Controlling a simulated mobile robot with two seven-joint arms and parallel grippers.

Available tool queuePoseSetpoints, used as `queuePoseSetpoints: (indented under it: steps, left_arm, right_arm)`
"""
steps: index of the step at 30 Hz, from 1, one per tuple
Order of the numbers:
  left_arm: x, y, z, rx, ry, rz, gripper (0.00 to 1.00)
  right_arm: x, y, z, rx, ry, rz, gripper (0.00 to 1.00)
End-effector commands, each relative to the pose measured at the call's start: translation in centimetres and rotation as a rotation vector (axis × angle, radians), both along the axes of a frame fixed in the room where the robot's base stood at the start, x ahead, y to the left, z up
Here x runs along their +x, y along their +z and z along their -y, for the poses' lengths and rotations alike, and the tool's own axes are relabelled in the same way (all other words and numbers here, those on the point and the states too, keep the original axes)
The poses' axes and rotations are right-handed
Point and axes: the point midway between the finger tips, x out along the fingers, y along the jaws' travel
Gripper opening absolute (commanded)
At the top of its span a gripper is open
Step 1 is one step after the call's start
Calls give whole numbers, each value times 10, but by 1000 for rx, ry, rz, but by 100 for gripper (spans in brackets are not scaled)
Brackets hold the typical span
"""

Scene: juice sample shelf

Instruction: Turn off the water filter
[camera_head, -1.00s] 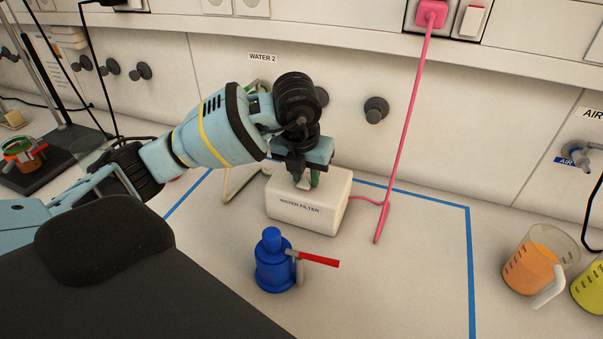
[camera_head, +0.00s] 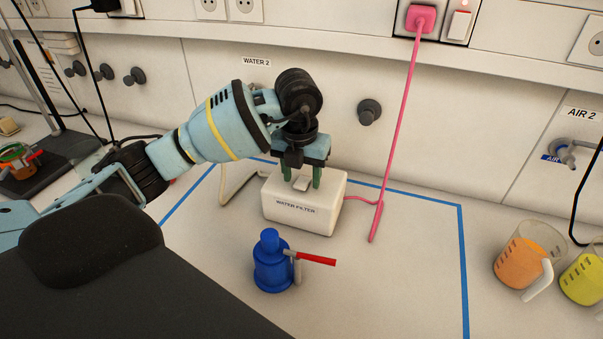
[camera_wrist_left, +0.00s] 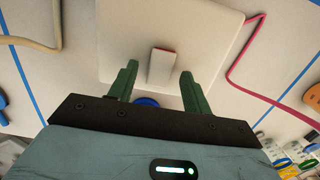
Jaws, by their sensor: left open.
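The water filter (camera_head: 290,215) is a white box labelled "WATER FILTER", standing on the bench inside a blue taped outline. A small rocker switch (camera_head: 302,184) is on its top; in the left wrist view the switch (camera_wrist_left: 161,66) shows a reddish edge. My left gripper (camera_head: 302,184) is over the filter's top, pointing down, its two green fingers apart on either side of the switch. In the left wrist view the open fingers (camera_wrist_left: 161,80) hold nothing. Whether the fingertips touch the box I cannot tell. My right gripper is not in view.
A blue bottle (camera_head: 272,265) with a red lever stands in front of the filter. A pink cable (camera_head: 396,140) runs from the filter to a wall socket (camera_head: 421,18). Beakers of orange (camera_head: 520,262) and yellow (camera_head: 585,280) liquid stand at the right. The bench between is clear.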

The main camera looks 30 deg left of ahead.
Motion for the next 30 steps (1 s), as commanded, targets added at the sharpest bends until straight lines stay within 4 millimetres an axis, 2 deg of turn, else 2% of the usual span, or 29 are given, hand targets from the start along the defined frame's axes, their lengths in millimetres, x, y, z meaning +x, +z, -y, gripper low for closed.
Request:
queuePoseSetpoints:
  steps: [4,7,19,24,30]
  left_arm:
    - [0,2,0,0,0,1,49]
    - [0,11,0,0,0,4,49]
    - [-6,68,2,0,0,3,49]
    - [-7,78,2,-1,1,2,49]
    - [-7,78,2,0,0,0,49]
  right_arm:
    - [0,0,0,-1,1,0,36]
    - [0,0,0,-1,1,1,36]
    - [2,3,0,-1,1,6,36]
    - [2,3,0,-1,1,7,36]
    - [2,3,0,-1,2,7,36]
